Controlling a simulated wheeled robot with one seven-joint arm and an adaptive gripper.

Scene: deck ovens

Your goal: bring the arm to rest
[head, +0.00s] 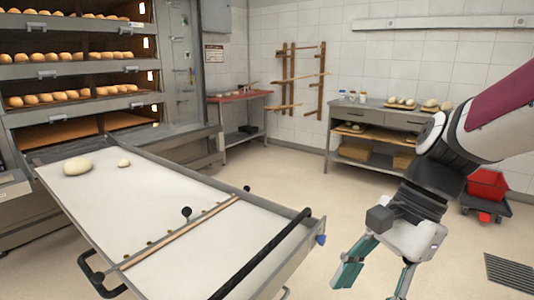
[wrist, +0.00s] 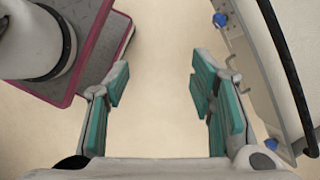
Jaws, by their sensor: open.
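My gripper (head: 372,278) is at the lower right of the head view, to the right of the loader table's near end. Its two green-padded fingers are apart with nothing between them. In the wrist view my gripper (wrist: 158,90) is also open, over bare floor. My arm comes in from the right edge of the head view and bends down to the gripper. The fingertips are partly cut off by the bottom edge of the head view.
The white loader table (head: 150,205) carries a large dough piece (head: 78,166) and a small one (head: 124,163). Its black bar (head: 262,255) lies left of my gripper. The deck oven (head: 80,75) holds several loaves. A workbench (head: 375,120) and red bin (head: 487,186) stand behind my arm.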

